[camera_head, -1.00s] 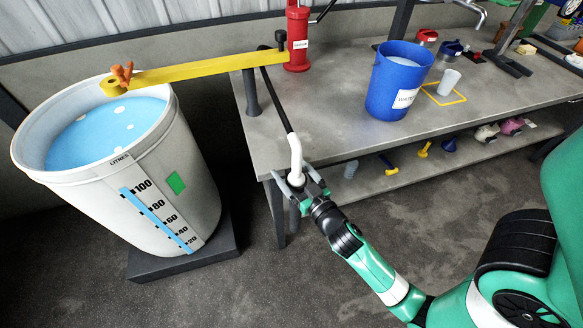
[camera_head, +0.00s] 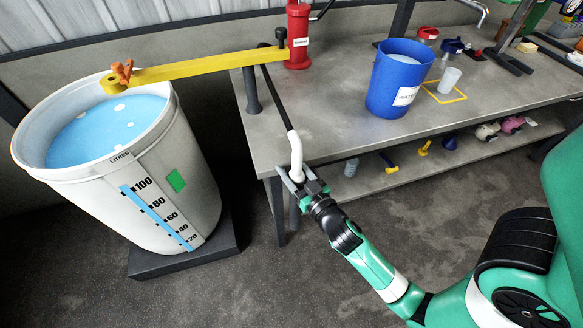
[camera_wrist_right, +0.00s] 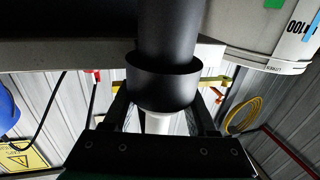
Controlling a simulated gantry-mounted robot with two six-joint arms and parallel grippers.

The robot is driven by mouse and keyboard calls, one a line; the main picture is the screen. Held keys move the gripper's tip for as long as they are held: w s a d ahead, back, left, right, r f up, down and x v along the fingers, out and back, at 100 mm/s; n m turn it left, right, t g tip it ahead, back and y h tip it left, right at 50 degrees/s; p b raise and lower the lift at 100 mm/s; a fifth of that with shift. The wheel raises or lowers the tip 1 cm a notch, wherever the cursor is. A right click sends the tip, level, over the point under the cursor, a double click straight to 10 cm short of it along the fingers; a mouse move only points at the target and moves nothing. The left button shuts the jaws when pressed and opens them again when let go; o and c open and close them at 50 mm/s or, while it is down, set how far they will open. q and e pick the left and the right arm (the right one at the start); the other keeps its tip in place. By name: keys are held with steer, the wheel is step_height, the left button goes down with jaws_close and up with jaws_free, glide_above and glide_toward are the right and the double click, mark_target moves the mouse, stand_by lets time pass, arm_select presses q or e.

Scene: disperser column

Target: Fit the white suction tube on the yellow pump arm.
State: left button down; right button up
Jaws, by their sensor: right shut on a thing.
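My right gripper (camera_head: 300,184) is shut on the tube's lower part. In the right wrist view a black collared cylinder (camera_wrist_right: 167,82) hides much of the grip, with a white part (camera_wrist_right: 165,122) between the fingers. The yellow pump arm (camera_head: 200,69) reaches left over the drum, with an orange clamp (camera_head: 122,72) at its free end. The tube is apart from that end. My left gripper is out of view.
The white drum (camera_head: 190,140) holds blue liquid and stands on a dark base. The bench (camera_head: 320,120) carries a red pump (camera_head: 298,35) and blue bucket (camera_head: 400,75). Floor between drum and bench is clear.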

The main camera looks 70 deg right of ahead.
mark_target(291, 136)
jaws_close()
steer(key=shift+r, duration=0.1)
steer(key=shift+r+p, duration=3.05)
steer(key=shift+r, duration=0.3)
steer(key=shift+r+p, duration=3.05)
steer(key=shift+r, duration=0.45)
step_height(291, 136, up, 7)
steer(key=p, duration=0.6)
steer(key=shift+f, duration=0.2)
